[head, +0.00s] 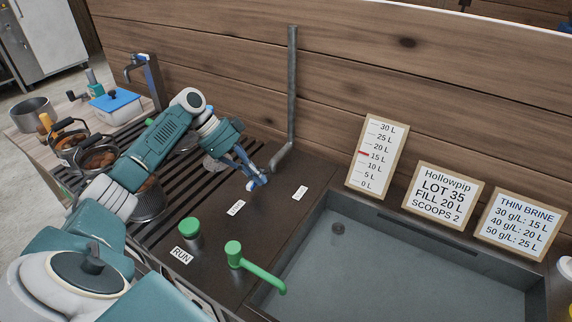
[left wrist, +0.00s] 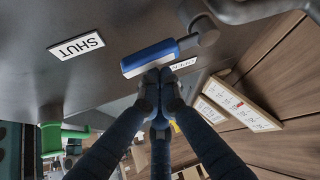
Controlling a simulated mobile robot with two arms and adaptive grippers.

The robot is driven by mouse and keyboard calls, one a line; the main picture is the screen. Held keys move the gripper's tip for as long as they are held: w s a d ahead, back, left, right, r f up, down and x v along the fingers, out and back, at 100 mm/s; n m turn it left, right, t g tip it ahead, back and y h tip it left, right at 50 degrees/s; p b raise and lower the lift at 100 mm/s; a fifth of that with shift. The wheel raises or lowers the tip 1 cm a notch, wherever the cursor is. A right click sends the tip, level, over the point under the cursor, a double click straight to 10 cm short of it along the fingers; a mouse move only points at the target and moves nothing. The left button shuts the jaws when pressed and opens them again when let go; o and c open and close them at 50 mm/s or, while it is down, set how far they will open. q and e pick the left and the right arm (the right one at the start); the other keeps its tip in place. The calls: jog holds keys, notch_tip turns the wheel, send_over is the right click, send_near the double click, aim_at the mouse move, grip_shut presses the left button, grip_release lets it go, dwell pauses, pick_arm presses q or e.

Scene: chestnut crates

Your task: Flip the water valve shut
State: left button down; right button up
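The water valve has a blue handle (left wrist: 150,57) on a grey pivot at the foot of a grey pipe (head: 292,90). A SHUT label (left wrist: 76,46) lies on the dark counter to the left of the handle in the left wrist view. A second label (left wrist: 183,64) is partly hidden behind the handle. In the head view the two labels (head: 236,208) and (head: 300,192) lie either side of the handle's end. My left gripper (left wrist: 158,80) has its fingers together, tips at the handle's edge; contact is unclear. It also shows in the head view (head: 252,178). My right gripper is out of view.
A green button (head: 190,230) marked RUN and a green spout (head: 258,268) stand before a sunken basin (head: 320,205). A gauge board (head: 377,152) and two signs lean at the back wall. Pots (head: 98,160) and a blue-lidded box (head: 115,104) stand left.

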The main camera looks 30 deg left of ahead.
pick_arm(q)
jog(key=shift+s+a, duration=0.15)
jog(key=shift+a, duration=0.25)
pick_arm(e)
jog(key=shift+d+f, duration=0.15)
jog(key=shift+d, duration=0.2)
pick_arm(q)
jog(key=shift+a, duration=0.2)
